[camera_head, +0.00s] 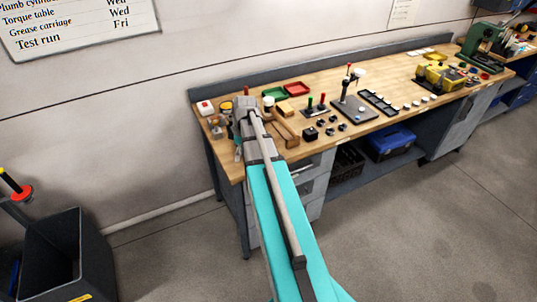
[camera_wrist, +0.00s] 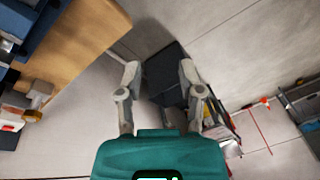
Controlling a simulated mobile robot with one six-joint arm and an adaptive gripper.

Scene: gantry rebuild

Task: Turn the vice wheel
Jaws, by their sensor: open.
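My gripper (camera_wrist: 159,70) is open and empty in the wrist view, its two fingers apart over the floor with a dark bin behind them. In the head view my gripper (camera_head: 243,108) is over or near the left end of the wooden workbench (camera_head: 330,130). My arm hides part of that end. I cannot clearly pick out the vice or its wheel. A brown angled object (camera_head: 284,127) lies just right of my gripper, and a yellow device (camera_head: 441,76) stands toward the bench's right. I cannot tell whether either is the vice.
A red and a green tray (camera_head: 297,88), a dark stand (camera_head: 352,100) and several small parts lie on the bench. A green machine (camera_head: 482,38) stands at the far right. A blue toolbox (camera_head: 388,142) is on the lower shelf. A dark bin (camera_head: 68,255) stands left; floor is clear in front.

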